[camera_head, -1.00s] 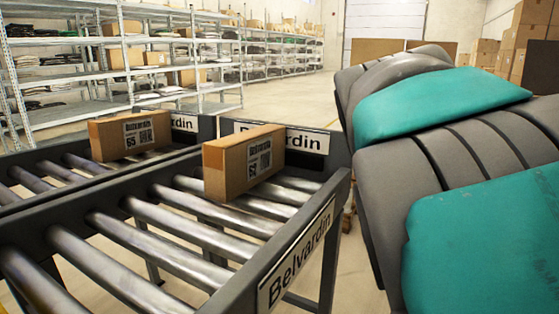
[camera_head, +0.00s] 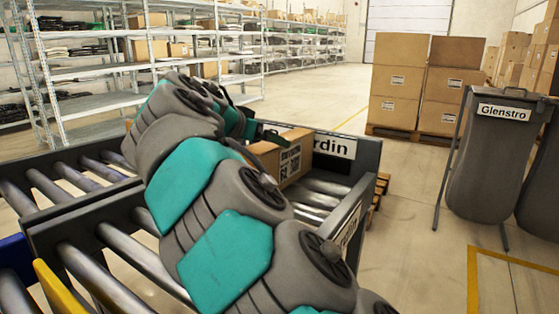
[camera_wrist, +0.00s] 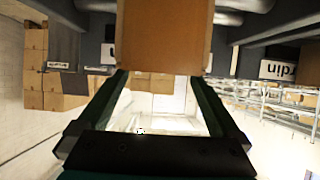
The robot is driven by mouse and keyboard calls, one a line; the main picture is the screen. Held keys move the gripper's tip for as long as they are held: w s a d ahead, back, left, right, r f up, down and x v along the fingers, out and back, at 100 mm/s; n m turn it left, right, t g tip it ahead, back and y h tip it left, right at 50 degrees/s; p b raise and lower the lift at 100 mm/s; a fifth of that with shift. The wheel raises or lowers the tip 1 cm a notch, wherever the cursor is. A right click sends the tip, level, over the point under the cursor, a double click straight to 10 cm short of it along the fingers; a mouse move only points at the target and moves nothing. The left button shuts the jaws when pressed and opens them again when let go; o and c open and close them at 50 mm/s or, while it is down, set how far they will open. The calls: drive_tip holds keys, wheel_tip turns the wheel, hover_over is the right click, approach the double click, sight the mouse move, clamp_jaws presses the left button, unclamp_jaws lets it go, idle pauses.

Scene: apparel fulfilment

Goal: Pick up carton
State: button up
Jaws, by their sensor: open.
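A brown carton (camera_head: 283,156) with a white printed label stands upright on the roller conveyor (camera_head: 357,185), near its far end. My arm crosses in front and hides part of it. In the wrist view the carton (camera_wrist: 165,35) fills the top middle, right at my fingertips. My gripper (camera_wrist: 160,76) is open, with one green-black finger towards each side of the carton. I cannot tell whether the fingers touch it or how far they reach along its sides. The second carton seen earlier on the neighbouring conveyor is hidden behind my arm.
Metal shelves (camera_head: 100,104) line the back left. Stacked boxes (camera_head: 398,90) stand on a pallet behind the conveyor. A grey bag stand labelled Glenstro (camera_head: 490,160) is at the right. Blue (camera_head: 15,255) and yellow (camera_head: 60,290) parts show at the lower left.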

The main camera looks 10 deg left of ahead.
sight(286, 166)
drive_tip(key=x, duration=0.4)
drive_tip(key=p+x, duration=0.1)
drive_tip(key=x, duration=0.1)
drive_tip(key=shift+w+d+r, duration=0.1)
drive_tip(key=shift+w+d, duration=0.2)
drive_tip(key=shift+w, duration=0.05)
drive_tip(key=shift+c, duration=0.2)
clamp_jaws()
idle(0.5)
